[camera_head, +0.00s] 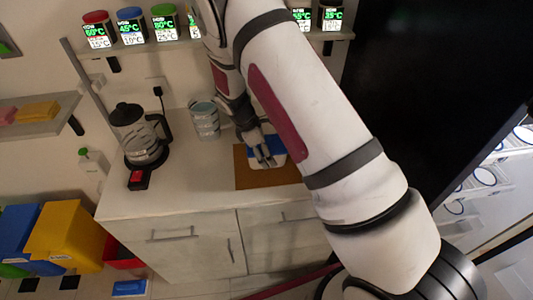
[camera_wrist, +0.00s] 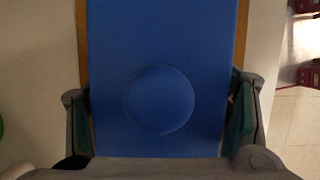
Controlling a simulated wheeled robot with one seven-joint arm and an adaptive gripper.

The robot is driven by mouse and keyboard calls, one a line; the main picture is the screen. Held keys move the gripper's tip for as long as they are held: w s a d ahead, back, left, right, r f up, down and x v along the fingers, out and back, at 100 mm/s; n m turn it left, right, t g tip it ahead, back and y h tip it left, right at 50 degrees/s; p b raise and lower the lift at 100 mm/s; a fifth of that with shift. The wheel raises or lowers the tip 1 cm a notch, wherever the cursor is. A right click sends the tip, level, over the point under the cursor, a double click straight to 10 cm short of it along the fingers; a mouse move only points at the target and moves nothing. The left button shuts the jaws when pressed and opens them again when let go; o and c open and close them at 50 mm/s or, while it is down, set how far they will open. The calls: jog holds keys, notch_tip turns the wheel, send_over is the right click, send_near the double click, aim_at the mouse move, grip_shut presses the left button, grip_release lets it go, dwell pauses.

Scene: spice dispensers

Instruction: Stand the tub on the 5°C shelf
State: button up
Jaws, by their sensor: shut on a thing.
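The tub (camera_head: 278,147) has a blue top and a white side, and it is on or just above a brown board on the counter; I cannot tell which. In the wrist view its blue top (camera_wrist: 160,45), with a round raised disc, fills the middle. My gripper (camera_head: 262,155) reaches down over the tub, and in the wrist view my gripper (camera_wrist: 162,118) has one finger on each side, shut on it. My gripper and arm partly hide the tub. I cannot make out a shelf marked 5°C.
The brown board (camera_head: 245,174) lies on the white counter (camera_head: 190,180). A striped mug (camera_head: 205,120) and a coffee press (camera_head: 138,135) stand to the left. Several lit dispensers (camera_head: 130,27) line the wall shelf. A tall black panel (camera_head: 430,80) and pale shelves (camera_head: 490,175) are at right.

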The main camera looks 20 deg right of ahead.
jog(key=shift+f, duration=0.5)
jog(key=o, duration=2)
jog(key=shift+c, duration=0.2)
